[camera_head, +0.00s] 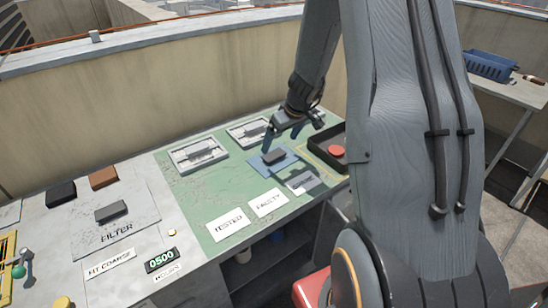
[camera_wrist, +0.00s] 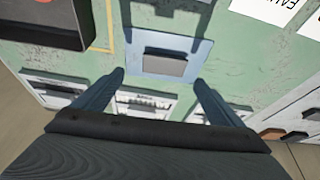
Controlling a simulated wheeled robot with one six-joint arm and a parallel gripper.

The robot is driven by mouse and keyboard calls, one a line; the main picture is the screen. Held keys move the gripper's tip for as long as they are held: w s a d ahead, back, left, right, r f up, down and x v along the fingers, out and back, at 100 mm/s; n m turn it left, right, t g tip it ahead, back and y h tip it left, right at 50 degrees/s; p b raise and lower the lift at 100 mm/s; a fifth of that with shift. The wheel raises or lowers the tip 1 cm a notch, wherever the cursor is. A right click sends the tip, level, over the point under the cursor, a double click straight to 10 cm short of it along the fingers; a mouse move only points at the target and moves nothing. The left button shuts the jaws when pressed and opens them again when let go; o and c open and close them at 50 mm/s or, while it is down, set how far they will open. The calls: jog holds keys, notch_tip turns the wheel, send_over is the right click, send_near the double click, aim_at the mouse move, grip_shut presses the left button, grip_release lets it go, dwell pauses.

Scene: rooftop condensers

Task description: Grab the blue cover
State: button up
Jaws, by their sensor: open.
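The blue cover (camera_head: 264,171) is a flat plate with a dark grey block handle (camera_head: 273,157) on top. It lies on the green mat, behind the white labels. In the wrist view the blue cover (camera_wrist: 202,54) lies just beyond the fingertips, with its grey handle (camera_wrist: 163,64) in the middle. My gripper (camera_head: 283,137) is open and empty above the back of the cover. In the wrist view my gripper (camera_wrist: 158,80) has its two blue fingers spread wide, wider than the handle. Nothing is between them.
White frames with grey handles (camera_head: 198,152) lie at the mat's back. A dark tray (camera_head: 318,158) with a red round object (camera_head: 336,151) stands right of the cover. A grey-white plate (camera_head: 304,182) lies in front. Labels "TESTED" (camera_head: 228,222) and "FAULTY" (camera_head: 268,203) lie nearer.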

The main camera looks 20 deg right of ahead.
aim_at(274, 154)
jog(key=shift+s+a+x, duration=0.15)
jog(key=shift+s+x, duration=0.05)
jog(key=shift+x, duration=1.5)
jog(key=shift+s+a+x, duration=0.1)
jog(key=shift+s+x, duration=0.05)
jog(key=shift+x, duration=1.55)
jog(key=shift+f, duration=0.1)
jog(key=c, duration=1.2)
jog(key=shift+c, duration=0.2)
